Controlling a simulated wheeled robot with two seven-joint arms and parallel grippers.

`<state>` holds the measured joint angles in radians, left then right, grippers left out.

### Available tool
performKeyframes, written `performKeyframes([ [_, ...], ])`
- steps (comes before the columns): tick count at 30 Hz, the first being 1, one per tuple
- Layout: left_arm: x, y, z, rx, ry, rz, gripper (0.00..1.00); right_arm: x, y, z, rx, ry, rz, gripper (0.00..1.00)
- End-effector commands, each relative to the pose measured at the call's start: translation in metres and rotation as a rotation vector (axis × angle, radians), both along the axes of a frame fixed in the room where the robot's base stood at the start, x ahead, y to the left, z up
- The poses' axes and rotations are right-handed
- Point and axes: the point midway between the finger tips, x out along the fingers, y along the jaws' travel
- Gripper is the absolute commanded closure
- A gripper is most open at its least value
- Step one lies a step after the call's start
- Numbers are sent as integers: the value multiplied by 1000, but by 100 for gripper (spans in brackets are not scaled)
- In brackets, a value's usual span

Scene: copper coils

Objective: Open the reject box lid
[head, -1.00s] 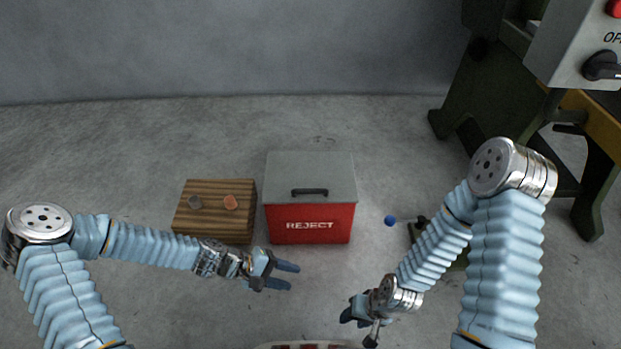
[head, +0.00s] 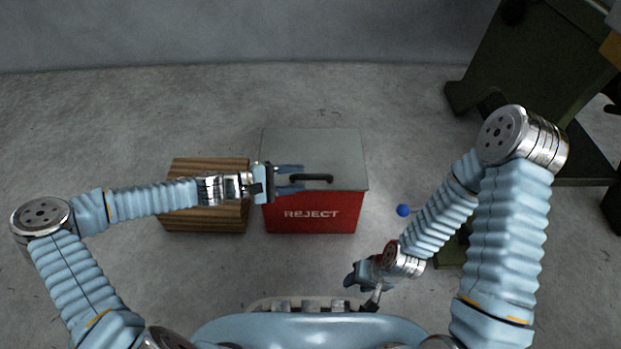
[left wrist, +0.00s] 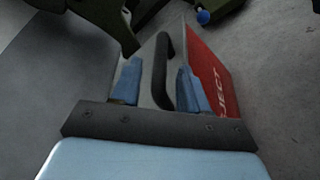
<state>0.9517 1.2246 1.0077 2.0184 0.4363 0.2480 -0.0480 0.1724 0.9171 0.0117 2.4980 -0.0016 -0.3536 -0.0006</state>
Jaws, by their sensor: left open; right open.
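The red reject box (head: 312,219) stands on the floor with its grey lid (head: 340,150) shut. A black bar handle (head: 312,178) is on the lid. My left gripper (head: 290,179) is open over the left part of the lid, its fingertips at the handle's left end. In the left wrist view the handle (left wrist: 164,70) lies between the two blue fingers (left wrist: 160,85), with gaps on both sides. Whether the fingers reach down to handle height is unclear. My right gripper (head: 358,278) is open and empty, low in front and right of the box.
A striped wooden block (head: 205,219) stands close to the box's left side, partly under my left arm. A blue ball knob (head: 403,210) is right of the box. A dark green machine (head: 530,70) stands at the right. Floor behind the box is clear.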

Motion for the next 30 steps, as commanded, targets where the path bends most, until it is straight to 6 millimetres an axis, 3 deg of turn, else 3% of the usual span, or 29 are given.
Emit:
performKeyframes([
  [3, 6, -22, -7, -1, 0, -3, 56, 0, 0, -7, 0, -1, 0, 57],
  [7, 12, -36, -9, 0, -1, 0, 56, 1, 0, -9, 0, -2, -1, 57],
  [19, 14, -44, -10, 1, 0, 1, 56, 1, 0, -10, 0, -3, -1, 57],
  [27, 14, -44, -10, 1, 0, 1, 97, 1, 0, -10, 0, -3, -1, 57],
  [30, 14, -44, -10, 1, 0, 1, 100, 1, 0, -10, 0, -3, -1, 57],
])
